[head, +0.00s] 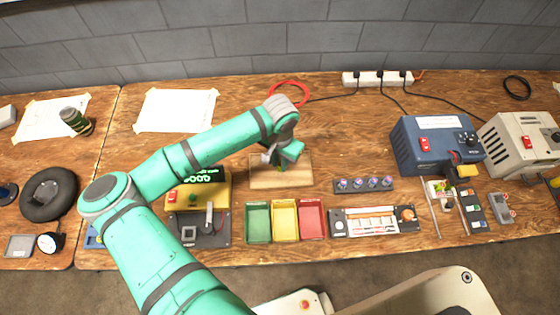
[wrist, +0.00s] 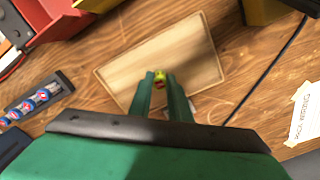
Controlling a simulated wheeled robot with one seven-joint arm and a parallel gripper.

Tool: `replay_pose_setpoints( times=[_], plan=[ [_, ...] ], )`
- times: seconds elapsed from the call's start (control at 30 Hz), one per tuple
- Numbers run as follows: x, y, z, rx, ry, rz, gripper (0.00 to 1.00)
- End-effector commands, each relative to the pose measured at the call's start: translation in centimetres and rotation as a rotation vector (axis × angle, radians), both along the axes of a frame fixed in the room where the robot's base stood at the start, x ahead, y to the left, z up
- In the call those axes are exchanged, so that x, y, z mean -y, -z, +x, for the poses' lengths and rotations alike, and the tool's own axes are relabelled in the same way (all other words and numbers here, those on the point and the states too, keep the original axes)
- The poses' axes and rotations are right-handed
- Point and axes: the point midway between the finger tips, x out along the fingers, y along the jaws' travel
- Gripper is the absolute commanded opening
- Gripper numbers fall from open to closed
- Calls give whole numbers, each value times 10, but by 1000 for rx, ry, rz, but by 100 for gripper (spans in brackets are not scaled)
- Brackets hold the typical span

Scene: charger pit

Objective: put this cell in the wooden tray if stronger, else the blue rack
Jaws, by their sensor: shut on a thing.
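My gripper (head: 282,164) is over the wooden tray (head: 258,180), pointing down. In the wrist view its two green fingers (wrist: 160,76) are shut on a small cell (wrist: 160,84) with yellow-green and red on its end. The fingers hide most of the cell. The wooden tray (wrist: 205,50) is a shallow, light wood rectangle, and its visible floor looks empty. I cannot tell whether the cell touches it. A blue piece (head: 92,238) at the left, mostly hidden by my arm, may be the blue rack. A yellow meter (head: 222,196) has a lit green display, not clearly readable.
Green (head: 258,223), yellow (head: 285,220) and red (head: 311,219) bins stand in front of the tray. A dark holder (head: 341,186) with several round cells is to its right. A blue power unit (head: 408,150) stands farther right. The wood behind the tray is mostly clear.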

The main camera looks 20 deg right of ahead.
Motion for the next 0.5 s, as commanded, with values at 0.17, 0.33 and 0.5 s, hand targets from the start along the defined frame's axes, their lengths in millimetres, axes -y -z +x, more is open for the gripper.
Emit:
replay_pose_setpoints(
  times=[0.17, 0.33, 0.5],
  plan=[
    [0, 0, 0, 0, 0, 0, 0],
    [0, 2, 0, 0, 0, 0, 0],
    [0, 3, 0, 1, 0, -1, 0]
  ],
)
